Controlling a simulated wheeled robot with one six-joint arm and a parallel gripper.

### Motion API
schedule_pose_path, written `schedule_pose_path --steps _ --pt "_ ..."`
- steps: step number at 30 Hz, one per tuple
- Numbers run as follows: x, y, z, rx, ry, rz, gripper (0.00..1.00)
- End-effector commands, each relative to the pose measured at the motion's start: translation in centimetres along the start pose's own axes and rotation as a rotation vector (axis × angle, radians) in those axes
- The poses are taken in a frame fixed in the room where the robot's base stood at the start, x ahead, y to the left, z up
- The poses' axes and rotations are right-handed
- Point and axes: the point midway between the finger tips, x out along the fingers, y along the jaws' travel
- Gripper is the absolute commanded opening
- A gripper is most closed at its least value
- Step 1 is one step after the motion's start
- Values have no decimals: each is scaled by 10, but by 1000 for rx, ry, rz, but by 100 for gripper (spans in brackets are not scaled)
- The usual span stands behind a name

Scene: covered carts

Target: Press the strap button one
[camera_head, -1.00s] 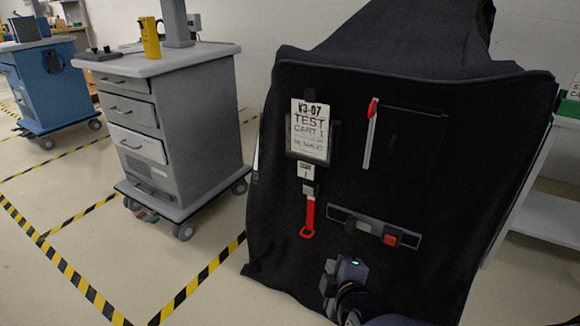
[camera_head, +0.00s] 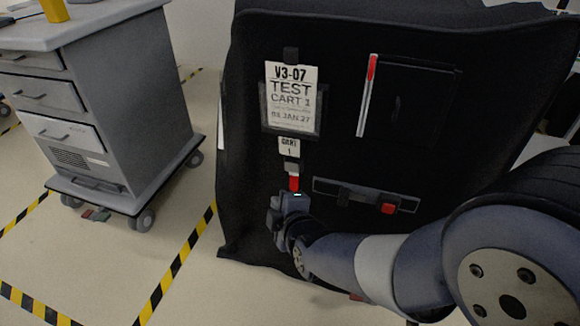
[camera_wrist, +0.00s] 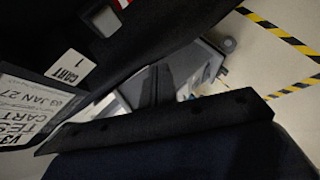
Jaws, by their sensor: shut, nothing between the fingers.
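The hanging strap on the black cart cover has a "CART 1" label (camera_head: 289,148), a grey buckle (camera_head: 291,167) and a red tab (camera_head: 294,183). My gripper (camera_head: 276,214) is in front of the lower part of the red tab and hides it; whether they touch I cannot tell. In the wrist view the label (camera_wrist: 72,68), the grey buckle (camera_wrist: 105,20) and a sliver of red tab (camera_wrist: 122,3) lie at upper left. My dark fingers (camera_wrist: 148,88) are shut and empty there. A separate horizontal strap bar (camera_head: 345,193) carries a red button (camera_head: 388,208), right of my gripper.
A "TEST CART 1" sign (camera_head: 291,98) hangs above the label. A flap pocket (camera_head: 405,100) with a red-tipped strip (camera_head: 368,95) is at upper right. A grey drawer cart (camera_head: 130,110) stands at left, with striped floor tape (camera_head: 175,265) between.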

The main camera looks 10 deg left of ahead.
Motion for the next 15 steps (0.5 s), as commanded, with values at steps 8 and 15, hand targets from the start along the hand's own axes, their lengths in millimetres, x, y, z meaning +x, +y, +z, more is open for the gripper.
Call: schedule_pose_path --steps 8,15 --pt "12 8 9 2 -2 1 0" --pt "35 28 26 0 -4 0 0"
